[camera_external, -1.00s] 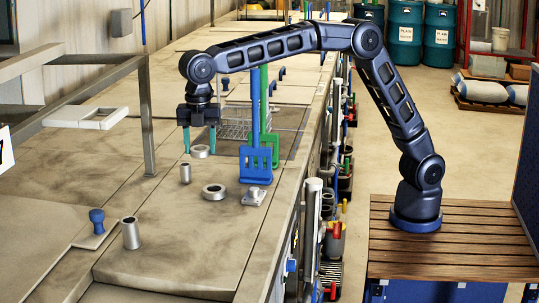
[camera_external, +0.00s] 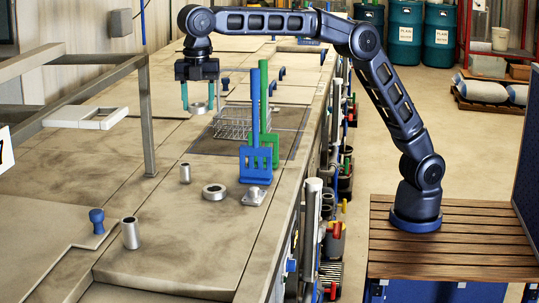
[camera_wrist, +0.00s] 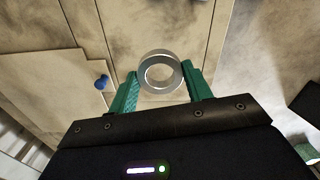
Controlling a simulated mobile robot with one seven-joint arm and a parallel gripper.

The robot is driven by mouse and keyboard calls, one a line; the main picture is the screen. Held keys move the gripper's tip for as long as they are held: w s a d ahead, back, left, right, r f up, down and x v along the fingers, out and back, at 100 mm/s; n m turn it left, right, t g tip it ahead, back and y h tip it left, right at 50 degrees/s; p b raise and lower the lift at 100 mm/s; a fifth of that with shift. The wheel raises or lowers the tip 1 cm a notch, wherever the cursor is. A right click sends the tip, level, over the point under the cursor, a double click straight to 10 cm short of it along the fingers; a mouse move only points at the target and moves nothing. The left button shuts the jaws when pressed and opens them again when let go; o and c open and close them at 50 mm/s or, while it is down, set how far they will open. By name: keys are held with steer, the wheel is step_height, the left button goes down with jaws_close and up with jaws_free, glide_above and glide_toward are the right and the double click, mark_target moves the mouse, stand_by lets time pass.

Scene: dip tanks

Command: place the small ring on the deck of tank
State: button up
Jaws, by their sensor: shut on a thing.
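My gripper (camera_external: 199,106) is shut on the small ring (camera_external: 199,111), a grey metal ring held between the teal fingertips above the deck. In the wrist view the ring (camera_wrist: 160,53) sits between the two fingers (camera_wrist: 158,88), its hole facing the camera. The tank deck (camera_external: 150,262) is a stained beige surface of large panels. A wider grey ring (camera_external: 214,197) lies on the deck nearer the camera, apart from my gripper.
A short metal tube (camera_external: 185,174), a flanged block (camera_external: 254,197) and blue and green paddles (camera_external: 256,165) stand nearby. A wire basket (camera_external: 232,128) is to the gripper's right. A taller tube (camera_external: 130,234) and blue knob (camera_external: 97,221) are at front left. A metal frame (camera_external: 148,120) stands left.

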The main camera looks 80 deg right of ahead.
steer(key=w+d+r+m, duration=0.1)
steer(key=w+d+m, duration=0.2)
steer(key=d, duration=1.2)
steer(key=w+d+r+m, duration=0.1)
steer(key=w+d+m, duration=0.15)
steer(key=d, duration=1.25)
steer(key=w+d+m, duration=0.3)
steer(key=d+m, duration=0.1)
steer(key=d, duration=1.1)
steer(key=m, duration=0.8)
glide_above(286, 121)
steer(key=shift+m, duration=0.25)
steer(key=f, duration=3.1)
steer(key=shift+d+f, duration=0.1)
steer(key=shift+d, duration=0.1)
steer(key=shift+f, duration=0.15)
steer(key=o, duration=1)
